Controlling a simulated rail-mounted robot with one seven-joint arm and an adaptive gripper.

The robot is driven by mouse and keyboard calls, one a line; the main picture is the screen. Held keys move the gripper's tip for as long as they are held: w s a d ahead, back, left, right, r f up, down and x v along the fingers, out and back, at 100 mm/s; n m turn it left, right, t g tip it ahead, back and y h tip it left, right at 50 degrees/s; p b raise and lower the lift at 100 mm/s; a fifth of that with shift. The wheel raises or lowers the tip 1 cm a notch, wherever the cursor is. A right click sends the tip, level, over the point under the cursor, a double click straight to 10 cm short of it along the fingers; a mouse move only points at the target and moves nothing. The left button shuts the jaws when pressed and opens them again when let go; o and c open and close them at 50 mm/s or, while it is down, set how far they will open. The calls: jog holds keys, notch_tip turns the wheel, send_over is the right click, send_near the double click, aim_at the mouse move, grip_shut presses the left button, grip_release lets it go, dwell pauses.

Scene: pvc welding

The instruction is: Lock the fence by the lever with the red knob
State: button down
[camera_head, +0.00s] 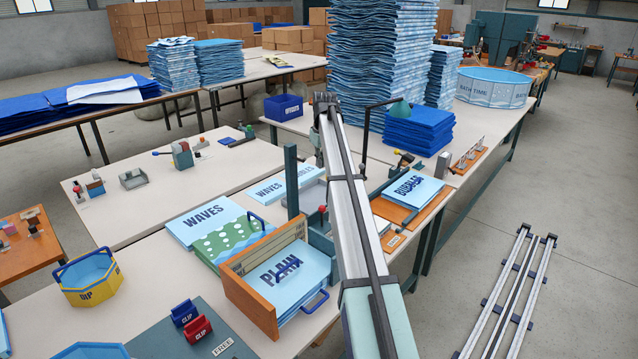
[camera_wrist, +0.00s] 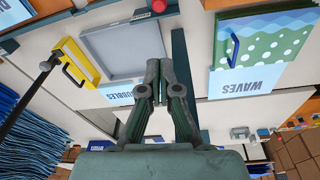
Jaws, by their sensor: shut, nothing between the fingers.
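In the head view, a wooden fence (camera_head: 251,299) runs along the left and back of a stack of light blue PLAIN sheets (camera_head: 290,282). A red knob (camera_head: 323,209) shows at the fence's back right end, beside a dark green post (camera_head: 291,181), close against my arm in the picture. Its lever is mostly hidden; I cannot tell its position. In the wrist view, my gripper (camera_wrist: 165,66) is shut and empty, pointing over the tables. A red knob-like piece (camera_wrist: 158,6) shows at the top edge, apart from the fingertips.
Green WAVES sheets (camera_head: 228,238) lie left of the fence. BUBBLES sheets (camera_head: 413,189) lie right of my arm. A thin black lamp arm (camera_head: 366,140) stands behind. Red and blue clips (camera_head: 198,330) lie in front. In the wrist view, a grey tray (camera_wrist: 124,50) is left of the fingers.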

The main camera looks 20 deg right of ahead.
jog(key=p, duration=0.4)
send_near(322, 216)
jog(key=w+f, duration=0.4)
jog(key=f, duration=0.1)
jog(key=shift+w+a+f, duration=0.15)
jog(key=shift+w+a, duration=0.1)
jog(key=shift+s+a, duration=0.1)
